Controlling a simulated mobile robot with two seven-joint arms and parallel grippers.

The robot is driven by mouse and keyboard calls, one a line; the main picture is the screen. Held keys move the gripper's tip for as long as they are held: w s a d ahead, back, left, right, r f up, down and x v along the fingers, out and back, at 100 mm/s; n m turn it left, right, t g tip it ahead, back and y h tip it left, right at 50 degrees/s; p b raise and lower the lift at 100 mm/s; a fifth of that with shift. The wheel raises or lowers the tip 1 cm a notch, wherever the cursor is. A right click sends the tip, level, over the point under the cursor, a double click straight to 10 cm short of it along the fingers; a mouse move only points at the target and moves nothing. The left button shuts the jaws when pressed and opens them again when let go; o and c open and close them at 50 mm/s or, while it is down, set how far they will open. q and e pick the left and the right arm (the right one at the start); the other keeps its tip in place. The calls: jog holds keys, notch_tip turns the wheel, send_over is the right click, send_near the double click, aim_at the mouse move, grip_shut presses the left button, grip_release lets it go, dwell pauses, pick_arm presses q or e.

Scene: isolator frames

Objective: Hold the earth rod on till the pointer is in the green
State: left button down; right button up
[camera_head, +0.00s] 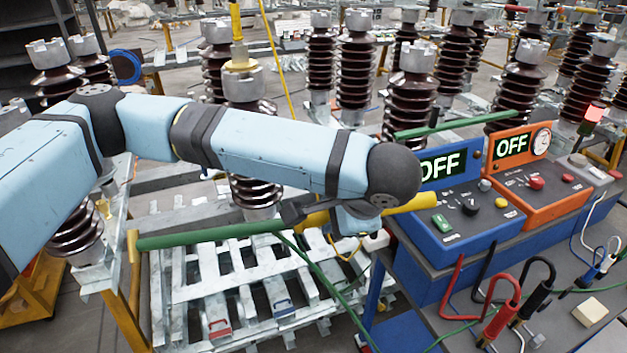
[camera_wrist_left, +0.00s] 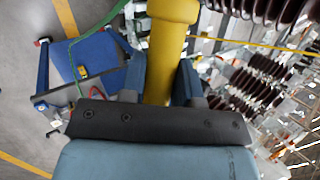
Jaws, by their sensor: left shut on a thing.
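My left gripper (camera_head: 335,215) is shut on the earth rod, around its yellow part (camera_head: 408,204). In the left wrist view the yellow rod (camera_wrist_left: 165,50) runs between the two fingers (camera_wrist_left: 162,85). The rod's green length (camera_head: 210,234) reaches left, its end beside the top of a yellow post (camera_head: 133,290); I cannot tell whether they touch. A green cable (camera_head: 325,285) hangs from the rod. The round dial (camera_head: 541,142) is on the orange box (camera_head: 548,185); its pointer is too small to read. My right gripper is out of view.
A blue box (camera_head: 460,222) and the orange box both show OFF. A red lamp (camera_head: 594,113) glows behind them. Red and black clamps (camera_head: 502,312) lie on the bench in front. Brown insulators (camera_head: 355,65) crowd the back. A pale slatted rack (camera_head: 235,290) lies below the arm.

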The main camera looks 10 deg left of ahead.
pick_arm(q)
jog(key=r+m+t+h, duration=0.1)
jog(key=m+t, duration=0.1)
jog(key=r+m+t+h+b, duration=0.1)
jog(key=shift+s+m+t, duration=0.2)
jog(key=shift+m+t, duration=0.2)
jog(key=r+m+t+h, duration=0.1)
jog(key=m+t+h+b, duration=0.1)
jog(key=shift+s+a+r+h, duration=0.15)
jog(key=shift+a+r+h, duration=0.05)
jog(key=shift+r+h, duration=0.15)
jog(key=s+a+r+m+t+h+b, duration=0.25)
jog(key=s+r+m+h+b, duration=0.3)
jog(key=r+h, duration=0.4)
jog(key=w+a+b, duration=0.1)
jog(key=w+a, duration=0.3)
jog(key=w, duration=0.4)
jog(key=shift+a+f, duration=0.3)
jog(key=shift+f, duration=0.05)
jog(key=shift+w, duration=0.1)
jog(key=shift+w+a, duration=0.2)
jog(key=shift+w, duration=0.15)
jog(key=shift+w+a, duration=0.25)
jog(key=shift+w, duration=0.1)
